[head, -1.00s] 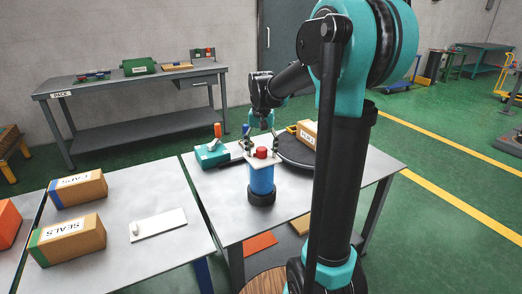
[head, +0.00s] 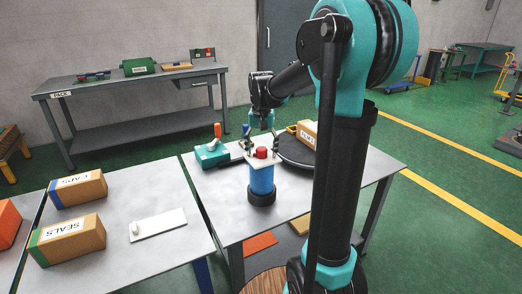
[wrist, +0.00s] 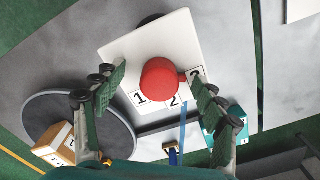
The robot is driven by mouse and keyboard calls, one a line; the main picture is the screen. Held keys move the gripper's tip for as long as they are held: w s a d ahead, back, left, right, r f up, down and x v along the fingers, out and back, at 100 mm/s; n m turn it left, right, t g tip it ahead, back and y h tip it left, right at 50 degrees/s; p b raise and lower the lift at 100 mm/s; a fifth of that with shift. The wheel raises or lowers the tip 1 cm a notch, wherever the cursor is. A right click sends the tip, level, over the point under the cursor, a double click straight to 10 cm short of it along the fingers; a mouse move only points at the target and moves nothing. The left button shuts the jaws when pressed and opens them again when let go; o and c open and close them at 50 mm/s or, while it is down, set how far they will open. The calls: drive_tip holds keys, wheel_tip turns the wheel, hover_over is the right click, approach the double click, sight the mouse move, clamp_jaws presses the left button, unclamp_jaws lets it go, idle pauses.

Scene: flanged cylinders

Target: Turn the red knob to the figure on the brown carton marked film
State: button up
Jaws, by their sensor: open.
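The red knob (head: 262,153) sits on a white plate (head: 254,171) atop a blue cylinder (head: 262,181) with a dark base. In the wrist view the knob (wrist: 160,79) has figure cards 1 and 2 beside it, plus a third partly hidden by a finger; a small red nub on its side faces that third card. My gripper (head: 262,144) is open above the plate, its fingers on either side of the knob and apart from it. A brown carton (head: 308,133) stands on the dark round turntable; its label and marks are too small to read surely.
The dark turntable (head: 290,154) lies behind and right of the cylinder. A teal box (head: 211,154) with an orange handle stands at left. A neighbouring table holds the CAPS carton (head: 77,190), the SEALS carton (head: 66,240) and a white plate (head: 158,225).

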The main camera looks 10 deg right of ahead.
sight(261, 148)
drive_tip(key=shift+r, duration=0.1)
drive_tip(key=shift+a+r, duration=0.1)
drive_tip(key=shift+r, duration=2.85)
